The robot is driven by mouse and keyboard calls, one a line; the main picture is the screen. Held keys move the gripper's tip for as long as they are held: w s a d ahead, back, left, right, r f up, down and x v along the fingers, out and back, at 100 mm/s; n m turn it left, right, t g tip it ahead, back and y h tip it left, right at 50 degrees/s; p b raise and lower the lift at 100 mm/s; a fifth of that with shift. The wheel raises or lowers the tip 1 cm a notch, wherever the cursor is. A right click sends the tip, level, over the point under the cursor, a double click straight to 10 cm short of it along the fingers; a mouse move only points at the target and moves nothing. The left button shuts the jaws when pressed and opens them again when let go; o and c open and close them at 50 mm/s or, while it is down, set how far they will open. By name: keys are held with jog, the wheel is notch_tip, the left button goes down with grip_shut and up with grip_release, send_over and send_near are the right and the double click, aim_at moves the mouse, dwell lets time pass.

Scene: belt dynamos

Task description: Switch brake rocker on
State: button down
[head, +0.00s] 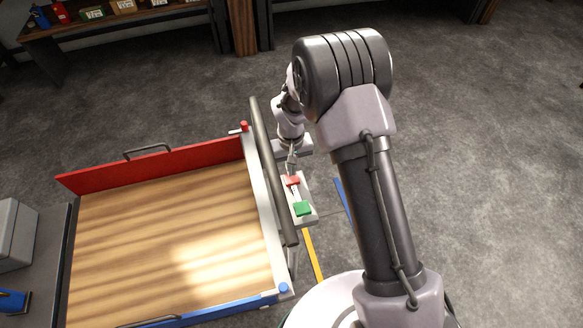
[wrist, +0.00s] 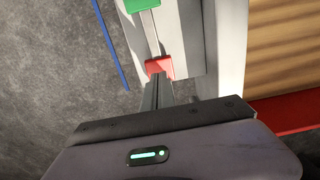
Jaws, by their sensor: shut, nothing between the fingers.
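A pale switch box (head: 305,212) is fixed to the side of the wooden-floored cart, beside its dark rail. It carries a red block (head: 292,181) at the far end and a green block (head: 303,208) nearer my base. Which of these is the brake rocker is not labelled. In the wrist view the red block (wrist: 159,68) is right at my fingertips and the green block (wrist: 144,5) is at the top edge. My gripper (wrist: 157,82) is shut and empty, its tips at or touching the red block; exact contact cannot be told.
The cart bed (head: 170,235) has a red end panel (head: 160,165) and a blue one. A dark rail (head: 272,170) runs along its side, close to my gripper. Grey floor to the right is open, with blue and yellow (head: 312,255) lines.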

notch_tip(320, 180, up, 14)
jog(key=w+p, duration=0.2)
jog(key=p, duration=0.3)
jog(key=shift+w+a+f+p, duration=0.2)
jog(key=shift+w+a+p, duration=0.1)
jog(key=shift+a, duration=0.1)
